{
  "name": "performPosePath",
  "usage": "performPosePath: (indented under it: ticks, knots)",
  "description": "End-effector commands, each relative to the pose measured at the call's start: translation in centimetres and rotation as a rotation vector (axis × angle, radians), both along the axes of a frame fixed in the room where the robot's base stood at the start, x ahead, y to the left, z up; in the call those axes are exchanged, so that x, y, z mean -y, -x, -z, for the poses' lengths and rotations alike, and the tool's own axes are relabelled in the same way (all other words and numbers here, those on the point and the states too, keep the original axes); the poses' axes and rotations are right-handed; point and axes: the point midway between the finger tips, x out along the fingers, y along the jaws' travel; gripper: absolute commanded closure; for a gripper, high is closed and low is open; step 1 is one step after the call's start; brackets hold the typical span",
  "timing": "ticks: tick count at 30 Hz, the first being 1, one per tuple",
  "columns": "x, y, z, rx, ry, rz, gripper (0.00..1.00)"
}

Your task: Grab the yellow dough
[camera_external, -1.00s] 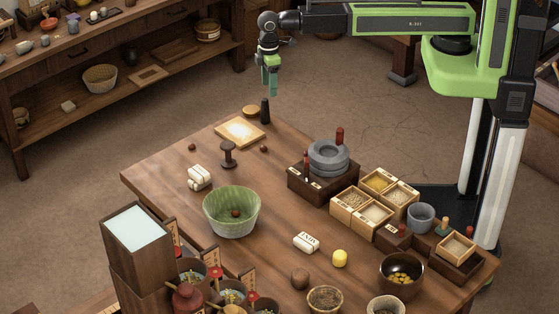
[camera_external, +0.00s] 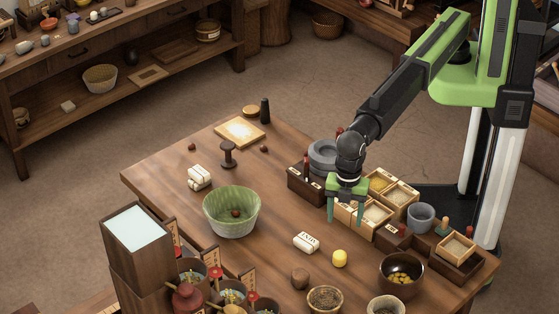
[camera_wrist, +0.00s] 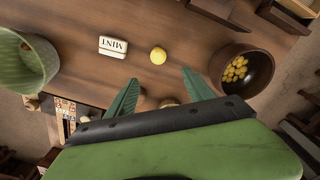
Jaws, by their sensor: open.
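The yellow dough (camera_external: 340,258) is a small rounded lump on the wooden table, to the right of a white block marked MINT (camera_external: 306,242). In the wrist view the dough (camera_wrist: 158,56) lies beyond my fingertips, a little right of the MINT block (camera_wrist: 120,47). My gripper (camera_external: 346,220) is open and empty, pointing down above the table near the small wooden boxes. Its two green fingers (camera_wrist: 160,80) are spread apart in the wrist view. Nothing covers the dough.
A dark bowl with yellow pieces (camera_external: 402,270) stands right of the dough. A brown ball (camera_external: 300,278) and a woven bowl (camera_external: 325,299) are in front of it. A green bowl (camera_external: 232,212) stands left. Wooden boxes (camera_external: 398,193) and a stone quern (camera_external: 326,153) are behind.

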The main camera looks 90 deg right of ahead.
Motion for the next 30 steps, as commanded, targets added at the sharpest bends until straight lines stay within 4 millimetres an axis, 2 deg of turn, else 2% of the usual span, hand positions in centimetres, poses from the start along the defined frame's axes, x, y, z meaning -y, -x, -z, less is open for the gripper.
performPosePath:
  ticks: [1,15,18,24,30]
  knots:
    - [0.0,0.0,1.4,0.000,0.000,0.000,0.39]
    - [0.1,-0.1,11.1,0.000,0.000,0.001,0.39]
    - [0.1,-0.1,11.9,0.000,0.000,0.001,0.39]
    - [0.1,-0.1,12.0,0.000,0.000,0.002,0.39]
    - [0.4,-0.3,15.1,0.000,0.000,0.002,0.39]
